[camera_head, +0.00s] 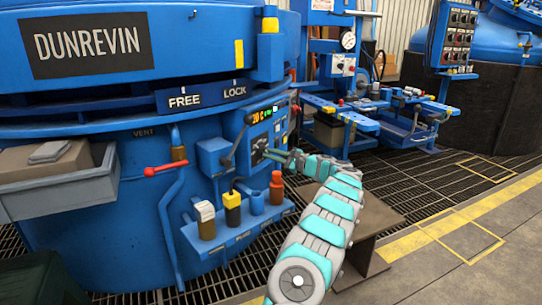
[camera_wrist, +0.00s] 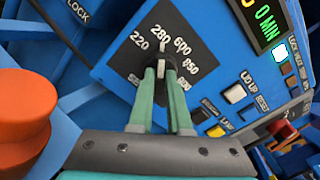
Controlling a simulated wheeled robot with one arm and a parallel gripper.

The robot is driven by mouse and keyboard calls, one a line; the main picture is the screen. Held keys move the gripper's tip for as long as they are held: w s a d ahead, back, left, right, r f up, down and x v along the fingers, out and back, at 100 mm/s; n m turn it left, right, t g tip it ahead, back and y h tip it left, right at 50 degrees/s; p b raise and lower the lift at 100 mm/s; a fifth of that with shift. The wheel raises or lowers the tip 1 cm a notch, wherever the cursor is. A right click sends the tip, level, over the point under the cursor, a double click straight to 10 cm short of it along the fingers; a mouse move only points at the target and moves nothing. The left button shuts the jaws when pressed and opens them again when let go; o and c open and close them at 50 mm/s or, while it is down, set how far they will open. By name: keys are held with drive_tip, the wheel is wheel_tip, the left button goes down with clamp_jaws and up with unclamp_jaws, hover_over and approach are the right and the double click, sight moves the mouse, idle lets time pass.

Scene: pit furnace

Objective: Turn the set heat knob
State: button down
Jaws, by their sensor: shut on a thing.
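The set heat knob (camera_wrist: 162,68) is on a black dial plate with white numbers such as 220, 280, 600 and 850, on the blue control panel in the wrist view. A pale pointer mark shows on the knob near 280 and 600. My gripper (camera_wrist: 166,72) has its two green fingers shut on the knob, one on each side. The fingertips hide part of the knob and some dial numbers. In the head view my gripper (camera_head: 272,155) reaches from the right to the dial plate (camera_head: 258,149) on the furnace's panel; the knob is too small to tell there.
A display (camera_head: 263,115) reading 20 C sits above the dial. Lamp and lid buttons (camera_wrist: 235,93) and a red knob (camera_wrist: 284,131) lie right of it.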

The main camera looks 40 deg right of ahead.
drive_tip(key=c, duration=0.9)
unclamp_jaws()
drive_tip(key=shift+o, duration=0.2)
drive_tip(key=shift+s, duration=0.1)
drive_tip(key=v, duration=0.7)
drive_tip(key=shift+s+d, duration=0.15)
drive_tip(key=shift+s, duration=0.15)
